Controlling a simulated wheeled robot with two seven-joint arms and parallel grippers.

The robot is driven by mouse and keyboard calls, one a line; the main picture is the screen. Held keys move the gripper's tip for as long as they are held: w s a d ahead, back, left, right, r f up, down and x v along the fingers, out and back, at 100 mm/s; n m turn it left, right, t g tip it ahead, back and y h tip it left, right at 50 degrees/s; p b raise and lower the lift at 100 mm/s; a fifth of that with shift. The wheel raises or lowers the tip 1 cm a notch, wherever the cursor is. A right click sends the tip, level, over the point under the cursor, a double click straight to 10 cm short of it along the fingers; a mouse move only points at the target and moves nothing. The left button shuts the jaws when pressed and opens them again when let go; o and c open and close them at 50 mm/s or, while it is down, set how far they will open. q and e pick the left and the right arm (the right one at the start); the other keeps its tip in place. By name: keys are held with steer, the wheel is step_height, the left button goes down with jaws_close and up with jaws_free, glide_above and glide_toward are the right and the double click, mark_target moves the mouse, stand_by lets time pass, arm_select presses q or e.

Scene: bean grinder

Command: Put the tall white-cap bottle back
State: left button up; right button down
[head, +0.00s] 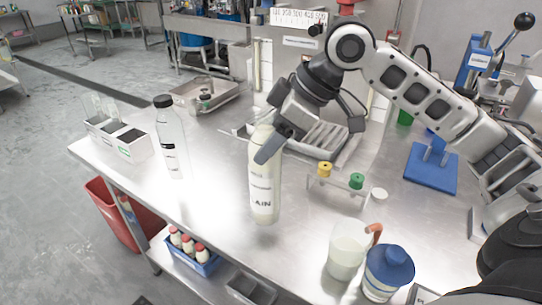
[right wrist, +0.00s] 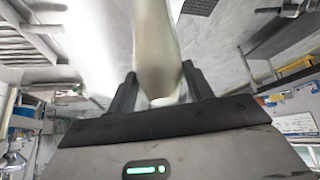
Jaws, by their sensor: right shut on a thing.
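The tall white-cap bottle (head: 264,185) is cream-coloured with dark lettering and stands upright over the front middle of the steel table in the head view. I cannot tell whether its base touches the table. My right gripper (head: 272,145) is shut on it near the top, and the fingers partly hide its upper part and cap. In the right wrist view the pale bottle (right wrist: 157,50) runs between the two fingers of the right gripper (right wrist: 158,85). My left gripper is not in view.
A clear black-cap bottle (head: 170,140) stands to the left, near a white divided box (head: 127,143). A rack with yellow (head: 325,169) and green caps stands right. A white pitcher (head: 346,252) and blue-lidded jar (head: 388,272) stand front right. A metal tray (head: 345,155) lies behind.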

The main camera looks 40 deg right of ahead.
steer(key=shift+w+d+f+b, duration=0.1)
steer(key=shift+w+f+b, duration=0.05)
steer(key=shift+f, duration=0.8)
steer(key=shift+w+d+f+b, duration=0.1)
steer(key=shift+f+b, duration=0.05)
steer(key=shift+f, duration=0.75)
steer(key=c, duration=0.6)
jaws_free()
steer(key=shift+f, duration=0.15)
steer(key=v, duration=1.2)
